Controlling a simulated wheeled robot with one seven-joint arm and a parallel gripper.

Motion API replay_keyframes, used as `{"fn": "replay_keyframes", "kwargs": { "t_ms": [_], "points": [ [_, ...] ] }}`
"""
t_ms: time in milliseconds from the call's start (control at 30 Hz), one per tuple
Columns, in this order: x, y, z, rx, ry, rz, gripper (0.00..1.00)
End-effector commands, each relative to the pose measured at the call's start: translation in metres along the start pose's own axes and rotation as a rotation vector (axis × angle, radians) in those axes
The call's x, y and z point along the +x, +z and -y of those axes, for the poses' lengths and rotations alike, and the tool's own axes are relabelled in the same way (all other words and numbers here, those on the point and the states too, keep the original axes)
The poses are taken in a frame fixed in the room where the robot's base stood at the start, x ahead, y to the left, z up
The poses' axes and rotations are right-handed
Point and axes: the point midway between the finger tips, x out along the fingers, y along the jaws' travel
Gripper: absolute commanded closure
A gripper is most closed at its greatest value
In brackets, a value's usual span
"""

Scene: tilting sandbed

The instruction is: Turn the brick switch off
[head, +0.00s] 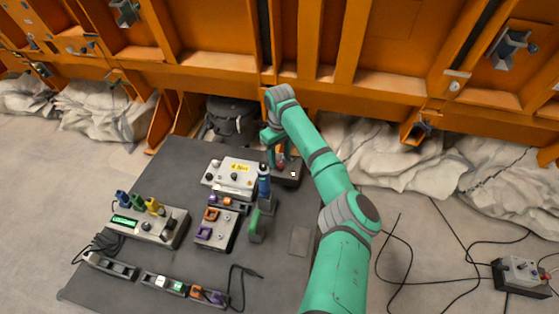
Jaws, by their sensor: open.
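My green arm reaches in from the lower right, and my gripper (277,160) points down at the back edge of the dark table. It is over a dark box (291,177) that has a small light-coloured spot and a reddish part on it. This box may be the brick with the switch; I cannot tell for sure. The gripper and my arm partly hide it. The fingers are small here, and I cannot tell whether they touch the box. I see nothing held. The switch's position is too small to make out.
Left of the gripper stands a white box with a yellow label (240,167). A blue-topped tool (264,182) stands close in front. Control boxes (160,227) and power strips (160,281) fill the left and front of the dark table (270,285). Orange wall panels (210,58) rise behind.

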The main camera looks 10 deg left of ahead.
Motion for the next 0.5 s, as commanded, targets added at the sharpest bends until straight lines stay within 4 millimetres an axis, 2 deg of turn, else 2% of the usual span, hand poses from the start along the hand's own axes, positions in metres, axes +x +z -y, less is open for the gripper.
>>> {"fn": "replay_keyframes", "kwargs": {
  "t_ms": [200,500],
  "points": [
    [0.018,0.0,0.0,0.0,0.001,-0.001,0.57],
    [0.021,-0.001,0.0,0.0,0.001,-0.001,0.57]
  ]
}}
